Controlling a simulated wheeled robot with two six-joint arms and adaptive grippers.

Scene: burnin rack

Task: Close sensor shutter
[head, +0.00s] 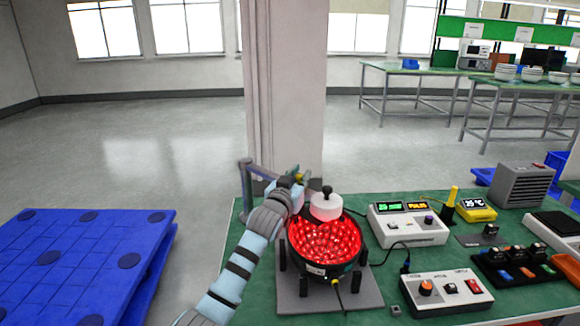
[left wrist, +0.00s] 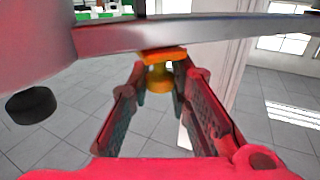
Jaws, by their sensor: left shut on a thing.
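My left gripper (head: 297,178) is at the far left side of the round black device with the red glowing bowl (head: 322,246). In the left wrist view its two fingers (left wrist: 163,95) are shut on a small orange-yellow knob (left wrist: 160,76), which lies under a grey metal plate (left wrist: 180,38). I take the knob to be the shutter's handle. In the head view only a bit of yellow shows at the fingers, and the gripper hides most of it. I cannot tell the shutter's position. My right gripper is not in view.
A white lid with a black knob (head: 326,207) stands at the bowl's far edge. Right of the bowl are a display box (head: 408,225) and a control box with a red button (head: 446,293) on the green table (head: 376,199). A blue pallet (head: 85,262) lies at left.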

